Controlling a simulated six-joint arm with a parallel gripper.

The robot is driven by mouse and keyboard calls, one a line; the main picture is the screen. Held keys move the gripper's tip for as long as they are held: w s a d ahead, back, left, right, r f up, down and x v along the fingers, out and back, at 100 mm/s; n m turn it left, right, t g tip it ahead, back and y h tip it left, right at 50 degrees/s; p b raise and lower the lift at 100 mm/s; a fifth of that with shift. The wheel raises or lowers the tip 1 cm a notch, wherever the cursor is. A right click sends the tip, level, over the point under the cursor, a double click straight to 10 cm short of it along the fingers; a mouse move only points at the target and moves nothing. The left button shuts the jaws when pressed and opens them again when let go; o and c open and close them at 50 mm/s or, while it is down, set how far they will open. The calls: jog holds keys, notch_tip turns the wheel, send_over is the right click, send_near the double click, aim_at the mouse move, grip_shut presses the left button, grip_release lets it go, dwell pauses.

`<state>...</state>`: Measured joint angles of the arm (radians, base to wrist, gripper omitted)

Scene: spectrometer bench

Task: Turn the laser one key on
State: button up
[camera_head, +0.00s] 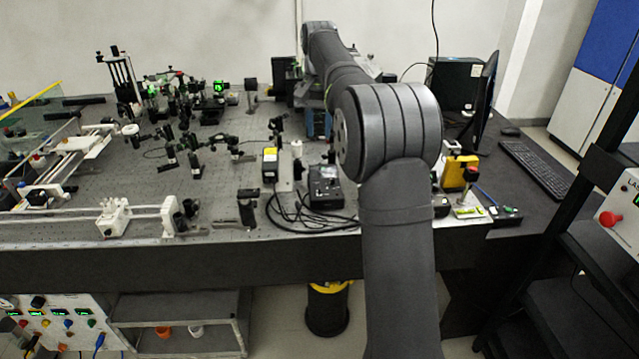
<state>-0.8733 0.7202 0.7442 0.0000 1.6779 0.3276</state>
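My arm comes over the bench toward the camera and runs down out of the bottom edge, right of the middle. My gripper is out of the picture. No laser one key can be made out for certain. A white control panel (62,322) with green displays and coloured knobs sits under the bench at the lower left. At the right edge, a white instrument (624,203) with a red knob (608,219) and part of a green display stands in a dark rack. I cannot tell which of them holds the laser one key.
The optical bench (225,180) carries many optical mounts and a black box (325,186) with looped cables. A monitor (483,103) and keyboard (537,170) are at the right. A grey shelf cart (180,312) and a black-and-yellow bin (328,308) stand below. A dark rack (575,255) bounds the right side.

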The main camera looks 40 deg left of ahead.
jog(key=n, duration=0.3)
send_near(319, 188)
notch_tip(319, 188, down, 8)
jog(key=shift+w+f, duration=0.1)
jog(key=shift+f, duration=0.15)
jog(key=shift+c, duration=0.5)
grip_shut()
